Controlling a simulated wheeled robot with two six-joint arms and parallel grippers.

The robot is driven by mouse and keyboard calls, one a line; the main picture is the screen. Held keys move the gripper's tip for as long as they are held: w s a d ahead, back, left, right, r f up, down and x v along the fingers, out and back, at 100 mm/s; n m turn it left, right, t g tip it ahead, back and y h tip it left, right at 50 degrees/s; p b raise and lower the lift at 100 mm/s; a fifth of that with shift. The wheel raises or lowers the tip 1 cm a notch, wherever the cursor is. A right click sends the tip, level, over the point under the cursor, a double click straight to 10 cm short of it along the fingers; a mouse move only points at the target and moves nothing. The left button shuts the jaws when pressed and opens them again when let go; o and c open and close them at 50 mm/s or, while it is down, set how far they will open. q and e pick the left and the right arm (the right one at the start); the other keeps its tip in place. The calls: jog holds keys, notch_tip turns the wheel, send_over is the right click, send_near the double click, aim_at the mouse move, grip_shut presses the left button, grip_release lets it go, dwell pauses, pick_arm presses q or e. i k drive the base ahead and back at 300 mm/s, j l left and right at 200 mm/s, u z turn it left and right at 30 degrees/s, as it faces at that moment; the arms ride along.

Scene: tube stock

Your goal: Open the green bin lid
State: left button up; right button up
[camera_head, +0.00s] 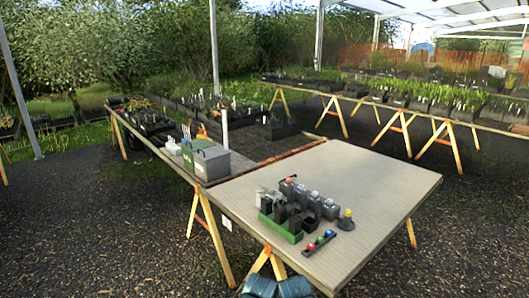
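Neither of my grippers can be made out. Two dark bluish rounded parts at the bottom edge look like my own body, and no fingers show there.
The light table top (370,190) holds a green tray (281,230) with several dark pots, grey blocks, and a dark strip (320,242) with coloured balls. The table's right side is clear. Trestle legs (214,240) stand below. Plant benches stand behind.

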aim_at(203, 143)
jog(key=i+j+z, duration=0.2)
jog(key=i+j, duration=0.15)
jog(key=i+j+z, duration=0.15)
jog(key=i+j, duration=0.15)
jog(key=i+j+z, duration=0.2)
jog(key=j, duration=0.3)
jog(key=i+j+z, duration=0.15)
jog(key=i+j, duration=0.4)
jog(key=j, duration=0.2)
jog(key=i+j, duration=0.2)
jog(key=j, duration=0.2)
jog(key=i+j, duration=0.2)
jog(key=j, duration=0.15)
jog(key=i+j, duration=0.2)
jog(key=j, duration=0.2)
jog(key=i+j, duration=0.2)
jog(key=j, duration=0.2)
jog(key=i+j, duration=0.2)
jog(key=j, duration=0.2)
jog(key=z, duration=0.05)
